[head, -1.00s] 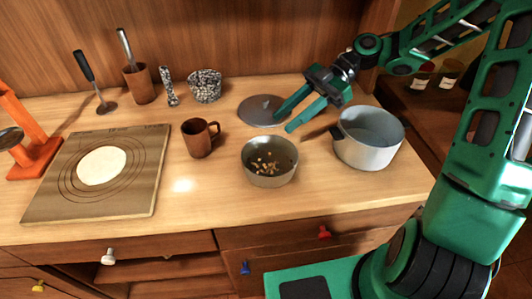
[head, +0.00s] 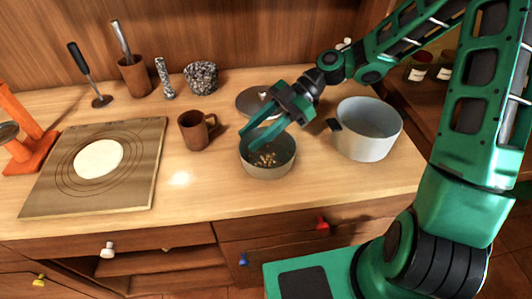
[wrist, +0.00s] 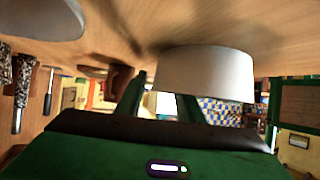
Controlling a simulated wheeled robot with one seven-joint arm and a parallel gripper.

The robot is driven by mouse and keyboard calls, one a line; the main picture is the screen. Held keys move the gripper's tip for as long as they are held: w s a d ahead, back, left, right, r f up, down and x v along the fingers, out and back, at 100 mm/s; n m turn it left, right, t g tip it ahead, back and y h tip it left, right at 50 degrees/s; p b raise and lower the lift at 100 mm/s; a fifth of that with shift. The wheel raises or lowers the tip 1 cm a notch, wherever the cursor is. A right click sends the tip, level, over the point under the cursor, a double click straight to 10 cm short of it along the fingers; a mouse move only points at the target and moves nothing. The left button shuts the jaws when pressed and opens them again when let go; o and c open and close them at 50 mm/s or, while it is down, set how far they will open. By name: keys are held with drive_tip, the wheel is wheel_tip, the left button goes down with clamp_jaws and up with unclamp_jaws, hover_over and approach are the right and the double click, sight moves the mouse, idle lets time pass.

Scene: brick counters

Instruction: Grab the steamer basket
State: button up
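A grey round bowl (head: 267,168) with small brown bits inside stands on the counter. It is the likeliest steamer basket, but I cannot confirm that by its look. My gripper (head: 250,141) is open and empty, its two green fingers apart and pointing down to the left. In the head view the fingers cover the bowl's back left rim; I cannot tell whether they touch it. In the wrist view a pale round bowl (wrist: 205,73) shows beyond the fingers, partly behind the right one.
A grey pot (head: 366,135) stands right of the bowl. A brown mug (head: 194,132) stands to its left, and a round grey lid (head: 252,102) lies behind, partly hidden by my gripper. A wooden board (head: 58,185) with dough (head: 98,159) lies at left. The counter's front middle is clear.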

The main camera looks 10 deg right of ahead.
drive_tip(key=shift+c, duration=0.3)
clamp_jaws()
